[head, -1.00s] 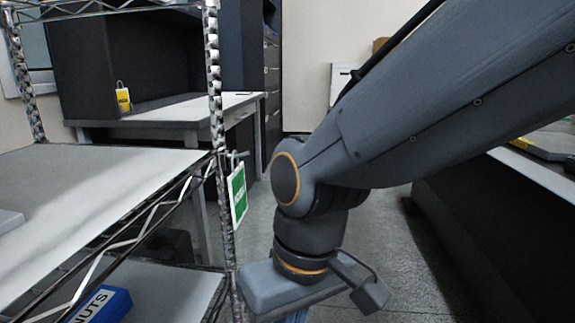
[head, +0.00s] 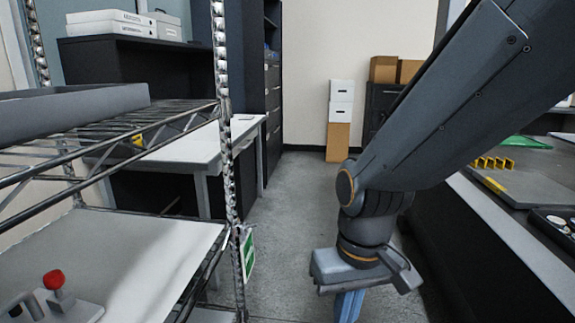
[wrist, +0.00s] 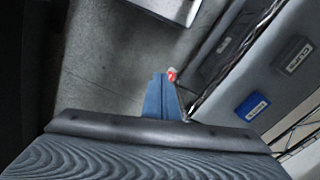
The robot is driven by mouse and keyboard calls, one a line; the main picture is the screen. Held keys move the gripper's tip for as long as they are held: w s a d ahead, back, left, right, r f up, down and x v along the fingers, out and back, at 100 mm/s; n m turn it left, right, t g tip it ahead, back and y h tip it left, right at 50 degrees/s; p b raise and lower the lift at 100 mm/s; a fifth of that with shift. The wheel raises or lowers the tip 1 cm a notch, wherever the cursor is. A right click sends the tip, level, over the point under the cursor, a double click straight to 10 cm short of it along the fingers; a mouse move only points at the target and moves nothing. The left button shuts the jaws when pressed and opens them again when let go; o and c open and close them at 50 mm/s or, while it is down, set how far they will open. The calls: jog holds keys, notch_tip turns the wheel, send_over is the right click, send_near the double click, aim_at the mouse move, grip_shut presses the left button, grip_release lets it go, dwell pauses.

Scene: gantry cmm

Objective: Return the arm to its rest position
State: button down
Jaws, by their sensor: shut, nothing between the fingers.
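My gripper (head: 348,306) hangs at the end of my arm, pointing down over the aisle floor, in the lower middle of the head view. Its blue fingers are together and hold nothing. In the wrist view the closed fingers (wrist: 162,97) show above the gripper body, with grey floor beyond them. The gripper is apart from the wire shelving (head: 228,130) on its left and the dark bench (head: 500,225) on its right.
The shelving holds a fixture with a red knob (head: 54,280); a green tag (head: 247,254) hangs on its post. A blue bin (wrist: 252,106) sits on a shelf. Several boxes (head: 341,105) stand at the back wall. The aisle floor (head: 290,160) is clear.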

jog(key=s+d+r+m+p, duration=0.2)
jog(key=d+r+p, duration=0.8)
jog(key=r+p, duration=0.2)
jog(key=p, duration=0.2)
jog(key=shift+s+m+h+p, duration=0.2)
jog(key=shift+m+h+p, duration=0.2)
jog(key=shift+r, duration=0.1)
